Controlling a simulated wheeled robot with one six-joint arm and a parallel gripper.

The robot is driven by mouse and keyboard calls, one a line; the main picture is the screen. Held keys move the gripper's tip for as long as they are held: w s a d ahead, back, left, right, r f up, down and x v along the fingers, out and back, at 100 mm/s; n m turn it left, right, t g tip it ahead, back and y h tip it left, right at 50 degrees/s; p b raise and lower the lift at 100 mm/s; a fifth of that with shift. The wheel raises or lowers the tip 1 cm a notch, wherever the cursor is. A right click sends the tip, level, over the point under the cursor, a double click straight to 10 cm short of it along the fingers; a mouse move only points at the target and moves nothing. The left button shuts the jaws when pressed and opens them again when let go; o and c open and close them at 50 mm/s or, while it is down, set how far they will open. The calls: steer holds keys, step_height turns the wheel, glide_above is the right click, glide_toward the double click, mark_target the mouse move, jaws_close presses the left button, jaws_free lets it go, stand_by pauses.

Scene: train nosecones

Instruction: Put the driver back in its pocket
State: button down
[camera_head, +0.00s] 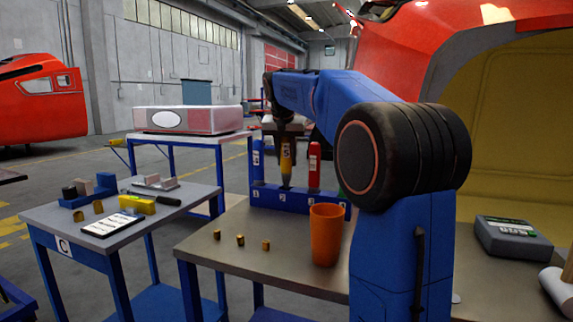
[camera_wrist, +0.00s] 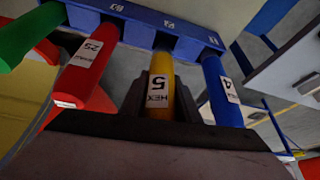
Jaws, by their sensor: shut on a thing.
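The yellow driver (camera_head: 286,160), marked HEX 5, hangs upright in my gripper (camera_head: 287,142), which is shut on its handle. It also shows in the wrist view (camera_wrist: 160,88), between the dark fingers. The blue rack (camera_head: 300,199) stands on the workbench right below it. The driver's grey shaft shows under the handle and meets the rack's top edge in the picture, at the middle, near a numbered label. I cannot tell how deep the tip sits. A red driver (camera_head: 314,160) and a blue driver (camera_head: 256,157) stand in the rack on either side of it.
A green driver (camera_wrist: 32,42) is at the rack's far end. An orange cup (camera_head: 326,236) and several brass pieces (camera_head: 240,240) are on the bench in front. A side table (camera_head: 190,196) at left holds a tablet (camera_head: 112,224) and parts. A grey device (camera_head: 512,240) lies at right.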

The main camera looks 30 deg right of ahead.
mark_target(283, 139)
steer(key=c, duration=1.3)
jaws_free()
step_height(283, 139, down, 3)
steer(key=shift+w+r+g, duration=0.1)
steer(key=shift+w+g, duration=0.05)
steer(key=shift+g, duration=0.15)
steer(key=shift+c, duration=0.2)
steer(key=shift+a+r, duration=0.1)
steer(key=shift+r, duration=0.45)
steer(key=v, duration=1)
steer(key=shift+r, duration=0.45)
